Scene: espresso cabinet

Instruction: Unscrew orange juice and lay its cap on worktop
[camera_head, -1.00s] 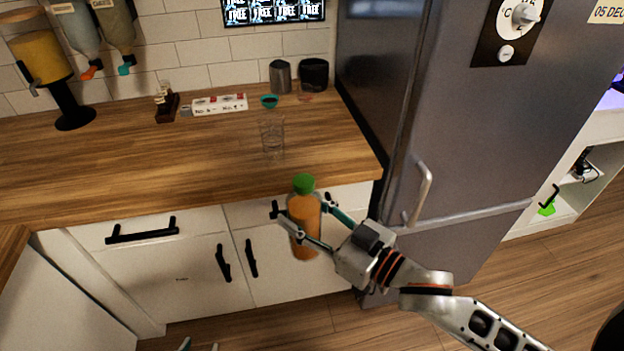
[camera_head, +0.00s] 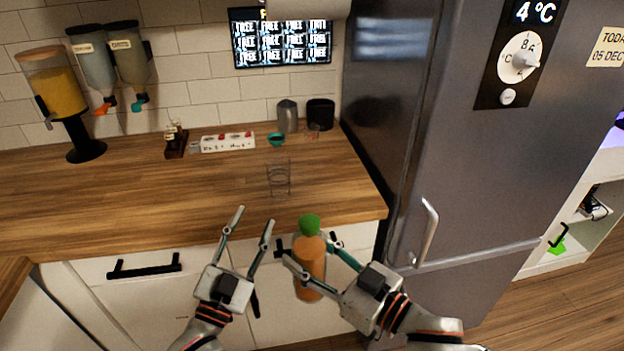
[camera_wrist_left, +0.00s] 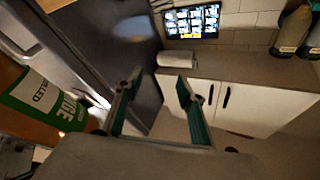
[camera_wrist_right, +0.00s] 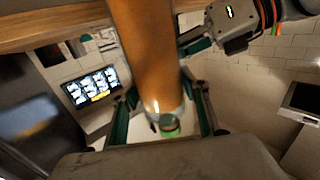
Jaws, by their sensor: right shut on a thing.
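The orange juice bottle (camera_head: 310,272) stands roughly upright in the air in front of the worktop (camera_head: 130,205), with its green cap (camera_head: 309,224) on top. My right gripper (camera_head: 309,250) is shut around the upper part of the bottle's body. The bottle also fills the middle of the right wrist view (camera_wrist_right: 148,50). My left gripper (camera_head: 255,216) is open and empty, left of the bottle and apart from it, near the worktop's front edge. In the left wrist view the bottle's green label (camera_wrist_left: 45,100) shows at the left, outside the open fingers.
A clear glass (camera_head: 279,178) stands near the worktop's front right. A teal bowl (camera_head: 276,140), a white box (camera_head: 228,142) and dark cups (camera_head: 320,113) are at the back. The fridge (camera_head: 480,150) rises at the right. The worktop's left front is clear.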

